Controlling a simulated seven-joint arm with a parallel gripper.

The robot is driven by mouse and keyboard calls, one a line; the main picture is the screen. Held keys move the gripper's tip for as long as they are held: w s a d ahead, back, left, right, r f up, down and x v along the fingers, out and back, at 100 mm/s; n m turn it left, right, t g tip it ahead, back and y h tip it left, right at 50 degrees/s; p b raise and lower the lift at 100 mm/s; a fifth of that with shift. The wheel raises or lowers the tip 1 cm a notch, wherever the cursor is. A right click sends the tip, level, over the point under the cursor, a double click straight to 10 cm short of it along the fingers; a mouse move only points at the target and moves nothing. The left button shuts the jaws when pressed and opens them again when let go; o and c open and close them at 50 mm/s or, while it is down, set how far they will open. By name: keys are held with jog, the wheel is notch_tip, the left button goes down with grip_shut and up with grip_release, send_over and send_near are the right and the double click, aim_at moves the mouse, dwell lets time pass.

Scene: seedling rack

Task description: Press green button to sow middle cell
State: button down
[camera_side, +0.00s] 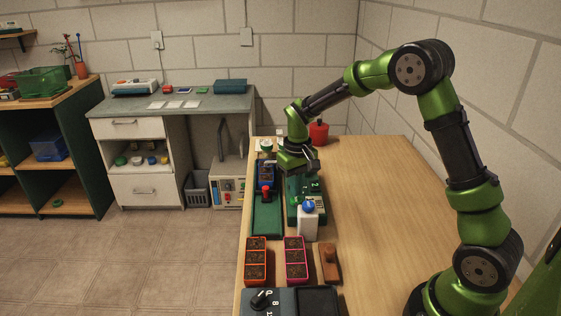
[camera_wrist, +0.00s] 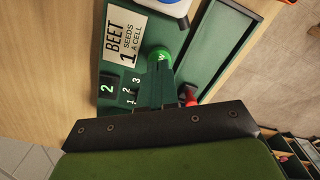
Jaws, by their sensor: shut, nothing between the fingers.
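The green button (camera_wrist: 159,54) shows in the wrist view, round and partly covered by my fingers. My gripper (camera_wrist: 158,68) is shut and empty, its tips right at the button; I cannot tell whether they touch it. In the side view my gripper (camera_side: 298,170) is low over the green sowing machine (camera_side: 305,188), hiding the button. A card (camera_wrist: 121,38) on the machine reads "BEET 1 SEEDS A CELL", and a small black display (camera_wrist: 107,88) shows 2. A blue tray (camera_side: 265,173) with dark-filled cells sits in the green track (camera_side: 266,220), behind a red knob (camera_side: 266,192).
A white container with a blue top (camera_side: 308,222) stands at the machine's near end. Nearer are an orange tray (camera_side: 256,265), a pink tray (camera_side: 295,262), a wooden block (camera_side: 330,263) and a dark dial device (camera_side: 270,302). The table's right side (camera_side: 375,205) is clear.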

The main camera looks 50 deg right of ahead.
aim_at(297, 200)
jog(key=shift+f, duration=0.4)
jog(key=shift+f, duration=0.65)
notch_tip(297, 200, up, 8)
jog(key=shift+f, duration=0.2)
dwell(0.9)
jog(key=shift+s+f, duration=0.15)
jog(key=shift+f, duration=0.2)
jog(key=s+a+r+t+y, duration=0.1)
jog(key=s+a+r+t, duration=0.2)
jog(key=s+r, duration=0.3)
jog(key=s+a+r+m+t+y, duration=0.1)
jog(key=s+a+r+t, duration=0.3)
jog(key=s, duration=1)
notch_tip(297, 200, up, 2)
jog(key=shift+s+a+r, duration=0.15)
jog(key=shift+a, duration=0.85)
